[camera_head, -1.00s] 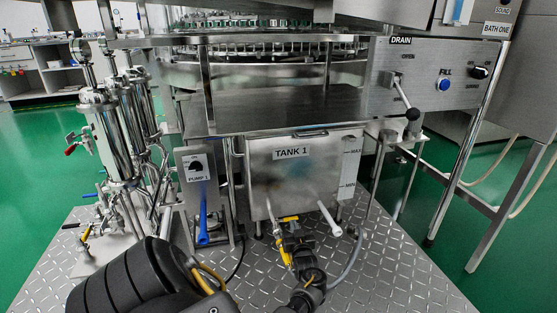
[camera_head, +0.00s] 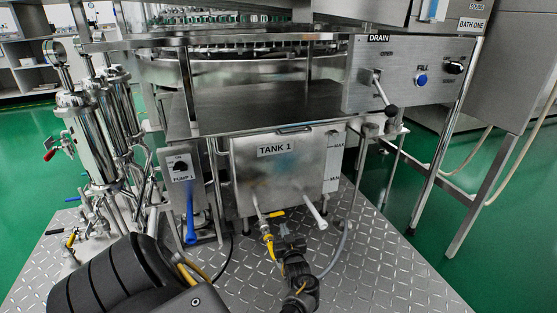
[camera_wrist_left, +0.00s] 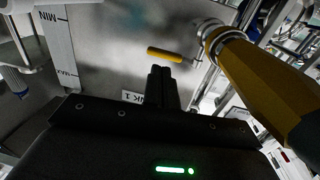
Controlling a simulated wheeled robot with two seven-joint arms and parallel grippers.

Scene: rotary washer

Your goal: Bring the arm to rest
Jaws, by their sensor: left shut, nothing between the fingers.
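My left gripper (camera_head: 284,236) is in front of the lower part of the steel tank labelled TANK 1 (camera_head: 305,170). Its black arm links fill the bottom left of the head view. In the left wrist view the two black fingers (camera_wrist_left: 160,74) are together with nothing between them. A small yellow handle (camera_wrist_left: 165,55) is just beyond the fingertips there; I cannot tell whether they touch. In the head view yellow valve parts (camera_head: 267,240) are beside the gripper. My right gripper is not in view.
A pump box (camera_head: 181,168) with a blue lever (camera_head: 190,222) stands left of the tank, beside steel filter cylinders (camera_head: 92,145). A drain panel (camera_head: 405,75) with a black-knobbed lever (camera_head: 390,109) is upper right. The metal plate floor (camera_head: 385,270) is clear at right.

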